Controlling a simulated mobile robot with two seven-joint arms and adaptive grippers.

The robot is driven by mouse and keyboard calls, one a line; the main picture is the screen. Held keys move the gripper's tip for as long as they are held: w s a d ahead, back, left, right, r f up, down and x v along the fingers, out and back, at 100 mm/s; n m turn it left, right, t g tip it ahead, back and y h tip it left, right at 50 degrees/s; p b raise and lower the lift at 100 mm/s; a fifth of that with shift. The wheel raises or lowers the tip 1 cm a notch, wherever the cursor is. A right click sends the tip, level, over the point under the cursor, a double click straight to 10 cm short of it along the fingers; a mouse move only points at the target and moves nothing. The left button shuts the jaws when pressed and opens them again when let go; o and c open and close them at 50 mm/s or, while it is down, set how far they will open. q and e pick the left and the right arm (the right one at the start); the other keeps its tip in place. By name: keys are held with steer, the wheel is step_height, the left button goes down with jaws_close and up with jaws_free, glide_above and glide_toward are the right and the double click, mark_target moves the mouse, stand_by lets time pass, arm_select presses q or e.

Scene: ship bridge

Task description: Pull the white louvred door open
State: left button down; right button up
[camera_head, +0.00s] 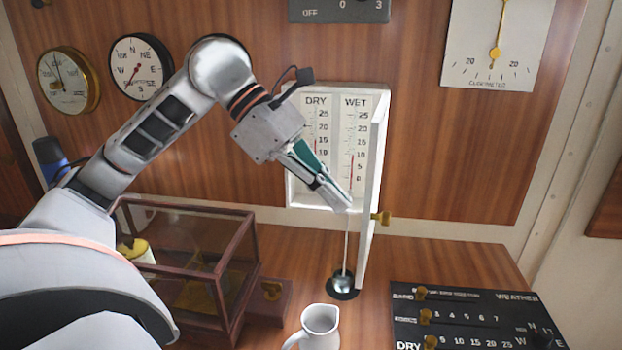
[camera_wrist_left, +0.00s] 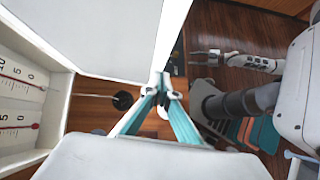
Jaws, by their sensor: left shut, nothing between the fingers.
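The white door (camera_head: 370,195) of the thermometer box (camera_head: 335,88) stands swung out from the box, seen nearly edge-on. Its brass knob (camera_head: 381,217) is on the far right side of it. My left gripper (camera_head: 346,204) is shut and empty, its tips close to the door's inner side, in front of the dry and wet scales. In the left wrist view the door's white face (camera_wrist_left: 95,35) fills the top, beside my left fingertips (camera_wrist_left: 165,90); contact is unclear. My right gripper (camera_wrist_left: 203,58) shows small there, fingers apart, away from the door. Louvres are not distinguishable.
Below the door, a round dark cup (camera_head: 343,286) hangs or stands near the counter. A white jug (camera_head: 318,326) stands at the front, a glass case (camera_head: 190,255) at left. A black weather board (camera_head: 470,318) lies at right.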

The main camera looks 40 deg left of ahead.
mark_target(372, 197)
arm_select(q)
steer(key=shift+w+d, duration=0.35)
steer(key=shift+d, duration=0.35)
arm_select(e)
steer(key=shift+w+r, duration=0.2)
steer(key=shift+r, duration=0.3)
steer(key=shift+f, duration=0.1)
arm_select(q)
steer(key=d+p, duration=0.1)
steer(key=w+d+p, duration=0.1)
steer(key=d, duration=0.1)
steer(key=d+p, duration=0.1)
steer(key=d, duration=0.1)
steer(key=shift+w+d+p, duration=0.1)
steer(key=shift+w+p, duration=0.25)
steer(key=shift+w, duration=0.05)
arm_select(e)
steer(key=r, duration=0.4)
steer(key=shift+w+a+r, duration=0.1)
steer(key=shift+w+r, duration=0.05)
steer(key=shift+w, duration=0.15)
steer(key=shift+f, duration=0.2)
steer(key=shift+s+f, duration=0.1)
